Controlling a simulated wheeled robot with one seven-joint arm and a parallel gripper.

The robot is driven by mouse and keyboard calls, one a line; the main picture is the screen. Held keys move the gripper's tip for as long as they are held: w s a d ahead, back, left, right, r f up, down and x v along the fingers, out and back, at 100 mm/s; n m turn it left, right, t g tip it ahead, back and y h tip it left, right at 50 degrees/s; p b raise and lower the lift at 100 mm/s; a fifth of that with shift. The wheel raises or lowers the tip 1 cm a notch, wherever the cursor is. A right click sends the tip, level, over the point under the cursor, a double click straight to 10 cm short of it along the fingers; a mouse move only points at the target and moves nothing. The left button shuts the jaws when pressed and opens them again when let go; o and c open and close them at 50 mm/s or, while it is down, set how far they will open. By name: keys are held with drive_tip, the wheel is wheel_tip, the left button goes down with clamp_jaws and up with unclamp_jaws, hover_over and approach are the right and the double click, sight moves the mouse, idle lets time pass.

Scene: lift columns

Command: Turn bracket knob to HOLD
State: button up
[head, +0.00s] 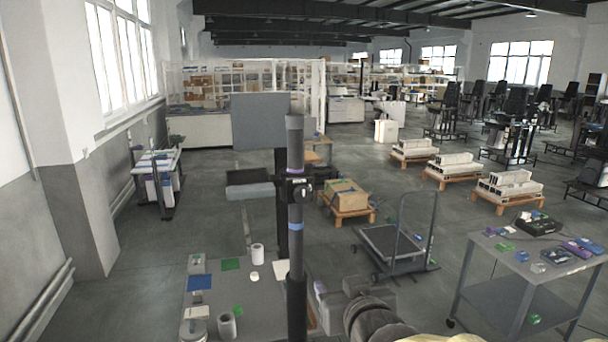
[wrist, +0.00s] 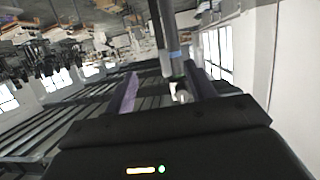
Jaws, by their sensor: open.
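A dark lift column (head: 295,150) stands upright in the middle of the head view, with a blue band low on it. A black bracket (head: 298,189) is clamped around it, with a small pale mark. In the tilted wrist view, the column (wrist: 164,35) runs down between the fingers, and a pale knob-like part (wrist: 180,93) shows near its lower end. The knob's setting and any HOLD label are too small to read. My gripper (wrist: 163,88) has its purple-sided fingers wide apart with nothing held between them. One purple finger shows low in the head view, right of the column.
A grey table (head: 260,318) with cups and coloured cards stands at the column's foot. A grey cart (head: 525,270) with small items is at right. A platform trolley (head: 392,243) and a cardboard box (head: 346,197) stand behind. Open floor lies between them.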

wheel_tip(320, 180, up, 10)
drive_tip(key=a+t+y+p, duration=0.1)
drive_tip(key=a+t, duration=0.1)
drive_tip(key=t, duration=0.1)
drive_tip(key=shift+s+r+y, duration=0.2)
drive_tip(key=shift+s+y, duration=0.1)
drive_tip(key=shift+s, duration=0.05)
drive_tip(key=shift+w, duration=0.1)
drive_tip(key=b+x, duration=0.1)
drive_tip(key=b, duration=0.6)
drive_tip(key=shift+w+a+f, duration=0.2)
drive_tip(key=shift+w, duration=0.15)
drive_tip(key=shift+n+b, duration=0.3)
drive_tip(key=shift+b, duration=0.25)
drive_tip(key=w+b, duration=0.1)
drive_tip(key=b, duration=0.2)
